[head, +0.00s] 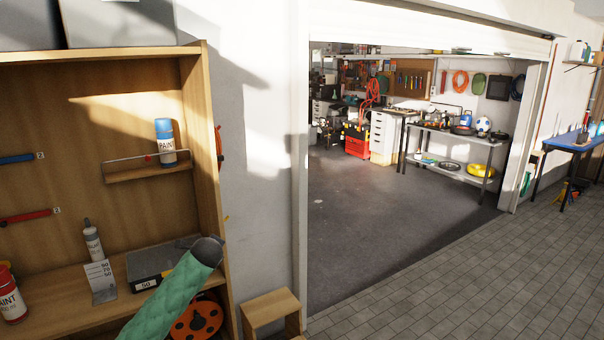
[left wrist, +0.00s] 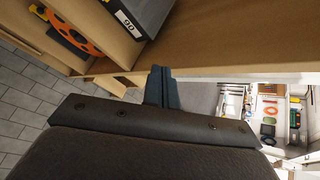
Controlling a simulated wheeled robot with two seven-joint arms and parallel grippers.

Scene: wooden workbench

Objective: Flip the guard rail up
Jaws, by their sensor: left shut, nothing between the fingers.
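A small wooden ledge (head: 150,174) is fixed inside the wooden shelf unit. A thin guard rail (head: 125,158) with a red spot runs along it, low in front of a blue-capped paint can (head: 164,135). Its exact tilt is too small to tell. A green padded sleeve, likely on my left arm, rises from the bottom of the head view. My left gripper, partly hidden there, shows in the left wrist view (left wrist: 160,82). It is shut and empty, near the shelf's front edge, below and apart from the rail. My right gripper is not in view.
A grey box (head: 150,265) labelled 50, a bottle (head: 93,241), a number card (head: 100,278) and a red paint can (head: 11,296) stand on the lower shelf. An orange reel (head: 197,320) sits beneath. The shelf's right side panel (head: 207,150) bounds the space.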

